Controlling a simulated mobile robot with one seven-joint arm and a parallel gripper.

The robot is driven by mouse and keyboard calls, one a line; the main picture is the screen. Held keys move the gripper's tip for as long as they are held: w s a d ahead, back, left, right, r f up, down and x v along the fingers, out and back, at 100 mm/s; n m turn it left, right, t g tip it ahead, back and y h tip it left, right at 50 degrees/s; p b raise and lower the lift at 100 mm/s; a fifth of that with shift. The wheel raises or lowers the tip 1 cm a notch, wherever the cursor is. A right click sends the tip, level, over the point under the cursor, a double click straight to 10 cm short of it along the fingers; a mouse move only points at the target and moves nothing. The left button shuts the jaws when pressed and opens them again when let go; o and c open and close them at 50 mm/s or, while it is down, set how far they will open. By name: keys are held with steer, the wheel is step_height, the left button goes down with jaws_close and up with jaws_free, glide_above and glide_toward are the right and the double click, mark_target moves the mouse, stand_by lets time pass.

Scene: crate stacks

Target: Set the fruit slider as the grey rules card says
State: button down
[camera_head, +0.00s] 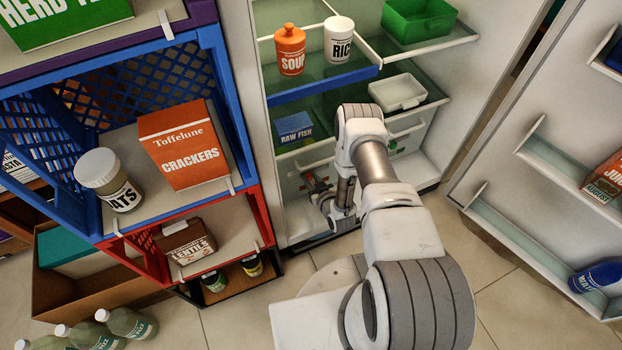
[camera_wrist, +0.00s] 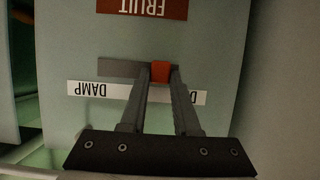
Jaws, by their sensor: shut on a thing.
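In the wrist view the fruit slider's red knob (camera_wrist: 160,72) sits in a grey slot (camera_wrist: 118,69) on a pale drawer front (camera_wrist: 70,30). A red "FRUIT" label (camera_wrist: 142,8) shows upside down and partly cut off. A white strip reads "DAMP" (camera_wrist: 90,89) left of the knob; a second word at the right is mostly hidden by a finger. My gripper (camera_wrist: 160,75) is shut on the knob. The slot shows left of the knob; its right side is covered. In the head view my gripper (camera_head: 325,205) is low in the fridge, partly hidden. I cannot make out the grey rules card.
The fridge shelves hold a soup jar (camera_head: 290,50), a rice jar (camera_head: 338,40), a green bin (camera_head: 418,18), a white box (camera_head: 398,92) and a blue raw fish box (camera_head: 294,128). The open door (camera_head: 540,130) stands right. Crates (camera_head: 240,115) stand left.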

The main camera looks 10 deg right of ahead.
mark_target(324, 167)
stand_by(0.4)
steer(key=d, duration=0.2)
steer(key=w+d, duration=0.1)
steer(key=d, duration=0.3)
steer(key=shift+w+d+r, duration=0.1)
steer(key=shift+w+d, duration=0.1)
steer(key=shift+w, duration=0.05)
steer(key=c, duration=0.6)
jaws_free()
steer(key=shift+c, duration=0.2)
steer(key=shift+s, duration=0.2)
